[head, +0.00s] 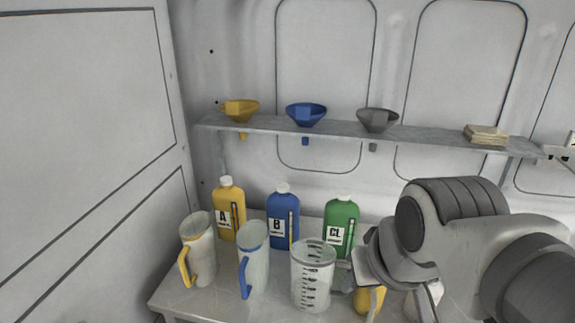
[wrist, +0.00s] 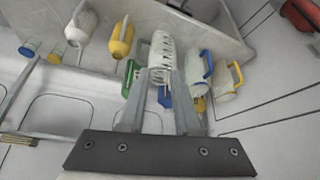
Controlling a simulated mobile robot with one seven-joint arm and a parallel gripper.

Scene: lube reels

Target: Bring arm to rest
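My arm reaches in from the right in the head view, bent over the right part of the bench (head: 180,297). Its wrist hides my fingers there. In the wrist view my gripper (wrist: 160,82) has its two fingers apart. The clear measuring jug (head: 312,275) stands upright on the bench, left of my wrist. It also shows in the wrist view (wrist: 161,50) beyond the fingertips, with nothing seen clamped between them. A yellow item (head: 368,300) is partly hidden below my wrist.
A yellow-handled jug (head: 200,250) and blue-handled jug (head: 253,262) stand at left. Yellow A (head: 229,212), blue B (head: 283,218) and green CL (head: 341,228) bottles stand behind. The shelf (head: 435,135) holds yellow (head: 240,110), blue (head: 306,114) and grey (head: 377,119) funnels.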

